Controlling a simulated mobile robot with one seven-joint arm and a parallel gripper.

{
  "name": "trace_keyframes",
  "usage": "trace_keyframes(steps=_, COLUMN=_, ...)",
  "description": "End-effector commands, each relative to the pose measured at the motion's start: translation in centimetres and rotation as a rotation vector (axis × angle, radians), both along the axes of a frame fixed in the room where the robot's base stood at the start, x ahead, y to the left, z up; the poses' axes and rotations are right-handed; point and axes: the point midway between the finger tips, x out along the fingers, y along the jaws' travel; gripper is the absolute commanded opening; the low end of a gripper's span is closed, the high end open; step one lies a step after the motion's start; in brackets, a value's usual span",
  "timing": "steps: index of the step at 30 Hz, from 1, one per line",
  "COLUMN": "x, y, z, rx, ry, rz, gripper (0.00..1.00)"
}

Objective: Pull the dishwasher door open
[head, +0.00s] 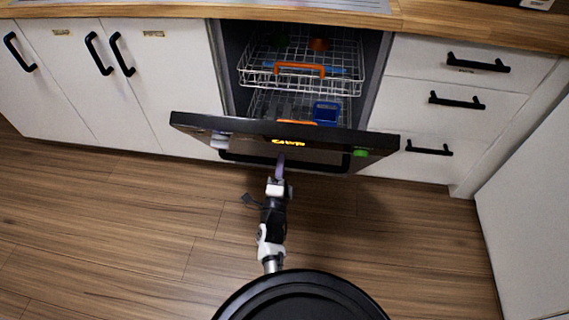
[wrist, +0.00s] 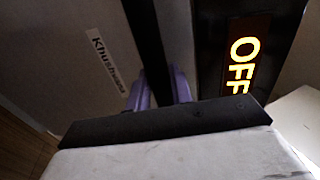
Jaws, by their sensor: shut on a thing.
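The dishwasher door (head: 225,129) is partly open and tilted out from the cabinet in the head view, with racks showing behind it. Its black handle (head: 240,158) runs across the door front. My gripper (head: 280,165) is at the middle of this handle, reaching up from below in the picture. In the wrist view the purple fingers (wrist: 160,90) sit on both sides of the black handle bar (wrist: 146,45), shut on it. A lit OFF display (wrist: 243,65) shows on the door panel.
Inside are an upper wire rack (head: 345,85) and a lower rack with a blue item (head: 326,111). White drawers (head: 430,85) stand to the right and white cupboards (head: 65,85) to the left. The wooden floor (head: 120,225) in front is clear.

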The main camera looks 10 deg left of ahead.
Motion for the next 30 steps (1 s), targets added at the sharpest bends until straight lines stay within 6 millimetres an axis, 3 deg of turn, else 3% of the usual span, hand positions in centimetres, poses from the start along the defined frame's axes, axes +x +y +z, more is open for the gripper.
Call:
trace_keyframes(steps=14, x=0.0, y=0.1, z=-0.7, rx=-0.001, ry=0.012, rz=0.002, gripper=0.00)
trace_keyframes(steps=15, x=0.0, y=0.1, z=-0.7, rx=-0.001, ry=0.012, rz=0.002, gripper=0.24)
trace_keyframes(steps=19, x=0.0, y=0.1, z=-0.6, rx=-0.002, ry=0.009, rz=0.002, gripper=0.41)
trace_keyframes(steps=30, x=0.0, y=0.1, z=0.3, rx=-0.001, ry=0.003, rz=0.000, gripper=0.42)
